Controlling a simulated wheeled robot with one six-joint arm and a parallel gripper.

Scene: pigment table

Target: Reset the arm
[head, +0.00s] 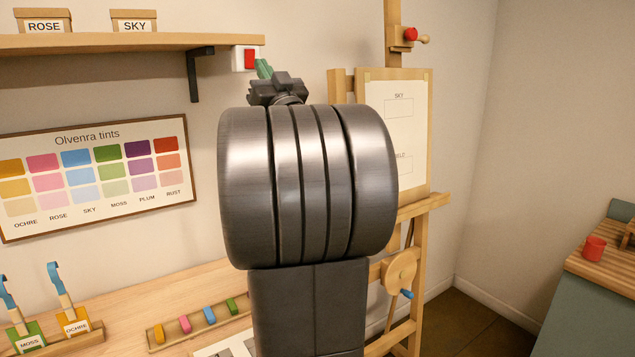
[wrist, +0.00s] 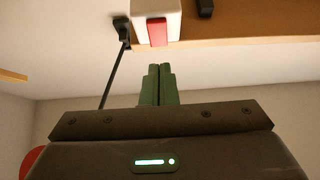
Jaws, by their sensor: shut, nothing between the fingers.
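My arm rises through the middle of the head view and hides part of the easel and the table behind it. My gripper (head: 264,69) shows above the arm's thick joint, near the shelf's right end. Its green fingers (wrist: 158,85) are together and empty in the wrist view, pointing up toward a white box with a red switch (wrist: 157,31). The same red switch (head: 250,59) is just left of the fingertips in the head view. I cannot tell whether the fingers touch it.
The shelf (head: 120,42) carries boxes labelled ROSE (head: 44,21) and SKY (head: 134,20). A tint chart (head: 95,175) hangs below it. Scoops in MOSS and OCHRE holders and a tray of coloured pieces (head: 197,322) lie on the table. An easel (head: 428,150) stands behind my arm; a red cup (head: 593,248) is far right.

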